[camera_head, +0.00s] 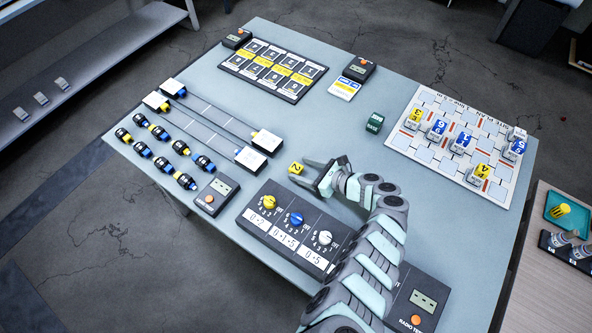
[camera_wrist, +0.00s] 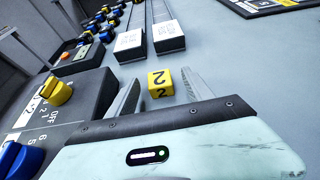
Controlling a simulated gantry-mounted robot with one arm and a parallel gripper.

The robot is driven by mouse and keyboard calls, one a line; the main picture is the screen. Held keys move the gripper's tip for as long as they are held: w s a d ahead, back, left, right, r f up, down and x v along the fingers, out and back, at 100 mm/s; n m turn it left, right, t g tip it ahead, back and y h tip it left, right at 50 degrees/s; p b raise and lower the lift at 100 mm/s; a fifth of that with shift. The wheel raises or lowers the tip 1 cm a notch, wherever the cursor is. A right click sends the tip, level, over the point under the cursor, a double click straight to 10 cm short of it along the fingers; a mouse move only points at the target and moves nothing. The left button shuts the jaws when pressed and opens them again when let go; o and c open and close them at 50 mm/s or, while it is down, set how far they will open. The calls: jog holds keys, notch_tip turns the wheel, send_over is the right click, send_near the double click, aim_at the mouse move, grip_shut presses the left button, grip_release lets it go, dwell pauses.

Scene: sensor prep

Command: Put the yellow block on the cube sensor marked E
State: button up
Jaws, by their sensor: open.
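The yellow block (camera_head: 295,168) bears a 2 and sits on the grey table, left of my gripper. It also shows in the wrist view (camera_wrist: 160,84), with a 2 on two faces. My gripper (camera_head: 299,170) is open and low over the table. Its fingers (camera_wrist: 160,80) point at the block, which appears between or just beyond their tips; no contact is visible. Several pale grey cube sensors stand on the white site plan board (camera_head: 447,98) at the right, most with yellow or blue blocks on top. One (camera_head: 518,133) at the far edge seems bare-topped. I cannot read an E on any.
A dark green block (camera_head: 375,122) stands between my gripper and the board. A black panel with knobs (camera_head: 298,228) lies near the front. White-topped boxes (camera_head: 266,141) and several dark cylinders (camera_head: 163,150) are at the left. Open table lies toward the board.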

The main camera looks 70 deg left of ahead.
jog(key=shift+s+a+f, duration=0.35)
jog(key=shift+s+a, duration=0.1)
jog(key=shift+a, duration=0.05)
jog(key=shift+c, duration=0.3)
grip_shut()
